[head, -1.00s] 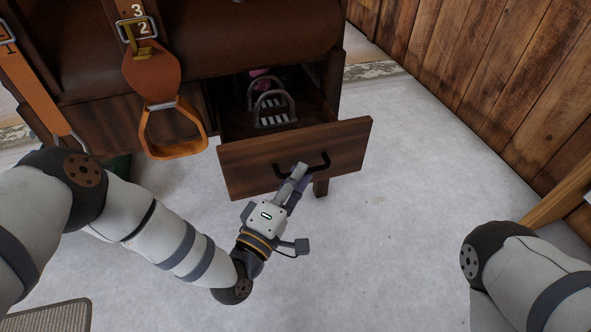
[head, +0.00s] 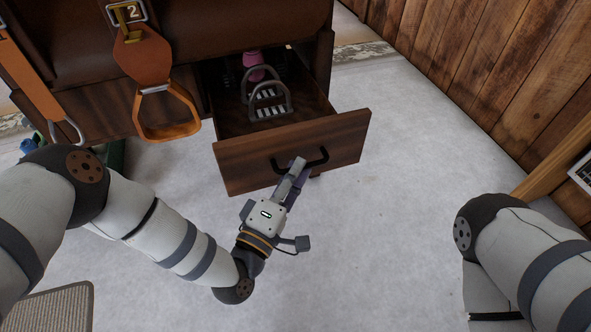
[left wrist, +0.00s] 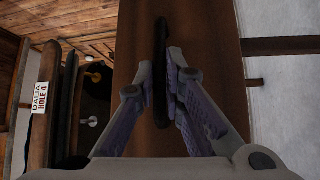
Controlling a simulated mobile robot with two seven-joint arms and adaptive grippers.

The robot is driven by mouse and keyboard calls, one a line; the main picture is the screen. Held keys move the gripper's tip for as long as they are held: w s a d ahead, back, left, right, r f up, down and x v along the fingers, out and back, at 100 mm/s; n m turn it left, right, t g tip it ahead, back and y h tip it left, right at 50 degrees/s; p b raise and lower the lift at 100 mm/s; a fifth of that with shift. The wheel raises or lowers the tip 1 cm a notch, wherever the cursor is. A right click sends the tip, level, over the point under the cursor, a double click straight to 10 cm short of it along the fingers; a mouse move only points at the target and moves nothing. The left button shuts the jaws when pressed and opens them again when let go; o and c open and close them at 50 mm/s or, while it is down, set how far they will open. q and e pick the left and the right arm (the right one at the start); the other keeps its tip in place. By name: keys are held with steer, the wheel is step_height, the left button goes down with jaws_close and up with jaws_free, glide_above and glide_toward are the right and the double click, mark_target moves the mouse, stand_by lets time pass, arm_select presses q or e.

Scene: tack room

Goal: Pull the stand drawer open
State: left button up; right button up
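The stand drawer (head: 235,167) is a dark brown wooden drawer that stands well out from the stand (head: 90,112), with its inside showing. Its black bar handle (head: 318,163) is on the front panel. My left gripper (head: 298,170) is at the handle; in the left wrist view its two purple-padded fingers (left wrist: 165,85) are closed around the handle (left wrist: 160,60), one on each side. My right gripper is out of view; only part of my right arm shows at the lower right.
In the drawer are a metal-framed brush-like item (head: 268,100) and a pink object (head: 253,62). An orange stirrup (head: 167,132) hangs left of the drawer. A wooden wall (head: 500,75) stands at the right. The pale floor (head: 400,200) before the drawer is clear.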

arm_select(q)
steer(key=o, duration=0.3)
steer(key=shift+o, duration=0.2)
steer(key=v, duration=1.2)
